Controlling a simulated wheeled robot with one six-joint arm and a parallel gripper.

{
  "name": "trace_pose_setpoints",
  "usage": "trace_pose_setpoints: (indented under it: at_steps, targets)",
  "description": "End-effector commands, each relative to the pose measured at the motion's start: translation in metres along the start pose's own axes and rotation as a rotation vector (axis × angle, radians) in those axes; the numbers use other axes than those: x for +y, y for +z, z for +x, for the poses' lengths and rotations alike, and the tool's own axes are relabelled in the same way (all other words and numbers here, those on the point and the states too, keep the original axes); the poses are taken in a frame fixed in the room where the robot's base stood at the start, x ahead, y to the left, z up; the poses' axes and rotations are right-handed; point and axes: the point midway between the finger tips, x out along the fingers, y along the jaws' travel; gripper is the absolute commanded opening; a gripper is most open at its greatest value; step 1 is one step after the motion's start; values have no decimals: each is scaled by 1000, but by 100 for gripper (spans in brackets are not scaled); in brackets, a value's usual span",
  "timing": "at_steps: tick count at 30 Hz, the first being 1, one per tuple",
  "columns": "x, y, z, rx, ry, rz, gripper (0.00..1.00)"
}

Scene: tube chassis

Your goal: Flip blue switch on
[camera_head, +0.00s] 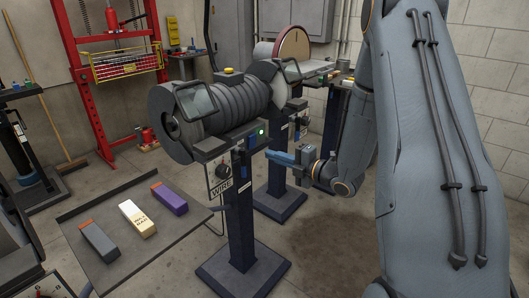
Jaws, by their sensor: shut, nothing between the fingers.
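A bench grinder (208,105) with a stack of dark grey wheels stands on a dark blue pedestal (241,205). On its front housing is a small blue part (251,141), which looks like the blue switch, just left of a glowing green light (260,131). Its exact position is too small to tell. My gripper (269,154) is shut and empty, with its blue fingers pointing left. Its tips are a little right of and below the blue part in the picture. I cannot tell whether they touch the machine.
A grey tray (100,207) at the left holds grey, white and purple bars. A second machine on a blue pedestal (281,195) stands behind my gripper. A red press frame (88,90) is at the back left. Open concrete floor lies front and right of the pedestals.

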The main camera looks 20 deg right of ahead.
Motion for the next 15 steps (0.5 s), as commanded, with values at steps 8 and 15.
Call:
trace_pose_setpoints:
  at_steps: [8, 15]
  targets:
    - [-13, -2, -55, 2, -1, 1, 0]
    - [-17, -2, -79, 4, 0, 0, 0]
